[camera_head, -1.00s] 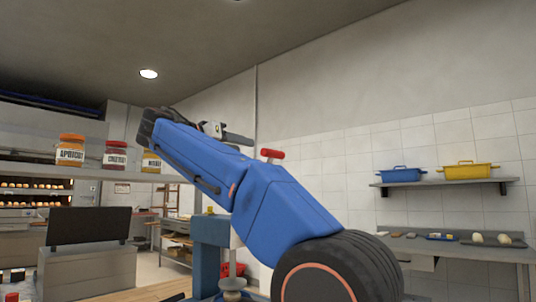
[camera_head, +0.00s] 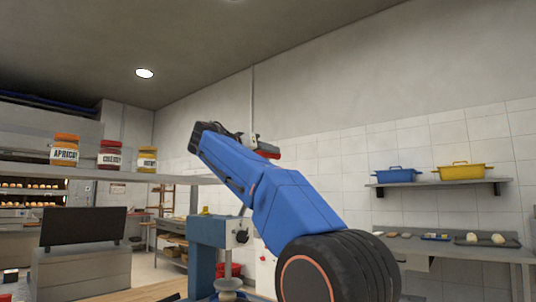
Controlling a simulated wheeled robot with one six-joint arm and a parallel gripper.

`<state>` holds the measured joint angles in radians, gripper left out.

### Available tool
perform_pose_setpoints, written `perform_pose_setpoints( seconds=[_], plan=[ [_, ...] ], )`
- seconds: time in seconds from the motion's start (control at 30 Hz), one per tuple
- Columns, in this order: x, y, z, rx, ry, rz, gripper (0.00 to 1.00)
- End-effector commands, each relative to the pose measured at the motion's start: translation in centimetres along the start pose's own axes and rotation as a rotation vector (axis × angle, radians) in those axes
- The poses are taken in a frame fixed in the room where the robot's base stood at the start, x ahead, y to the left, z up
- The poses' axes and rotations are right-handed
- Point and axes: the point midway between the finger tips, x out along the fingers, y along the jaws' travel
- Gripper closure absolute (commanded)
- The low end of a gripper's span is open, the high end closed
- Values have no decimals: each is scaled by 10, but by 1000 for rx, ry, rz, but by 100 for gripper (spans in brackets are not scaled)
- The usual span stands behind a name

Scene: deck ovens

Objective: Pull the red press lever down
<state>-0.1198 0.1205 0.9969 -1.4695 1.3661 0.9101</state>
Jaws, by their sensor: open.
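The red press lever handle (camera_head: 270,154) shows just above my blue arm, near the middle of the picture. Most of the lever below its red grip is hidden behind the arm. The blue press body (camera_head: 203,250) stands below and to the left of the arm. My gripper (camera_head: 256,141) is open, at the upper end of the arm, right by the red grip and overlapping it in this view. Its fingers are small and partly hidden, so I cannot tell whether they touch the grip or sit around it.
A shelf (camera_head: 100,172) at the left holds an apricot jar (camera_head: 65,152) and two other jars. A wall shelf (camera_head: 440,183) at the right holds a blue pan (camera_head: 396,175) and a yellow pan (camera_head: 460,171). A counter (camera_head: 450,250) stands below it.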

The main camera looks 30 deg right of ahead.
Motion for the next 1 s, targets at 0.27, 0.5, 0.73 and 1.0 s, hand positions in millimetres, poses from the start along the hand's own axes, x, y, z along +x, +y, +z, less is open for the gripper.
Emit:
perform_pose_setpoints(
  seconds=[0.27, 0.5, 0.73, 1.0],
  plan=[
    [14, 0, 0, 0, 0, 0, 58],
    [14, 0, 0, 0, 0, -1, 61],
    [14, -1, 0, 0, 0, -1, 100],
    [13, 5, 5, 19, -2, -1, 100]
  ],
)
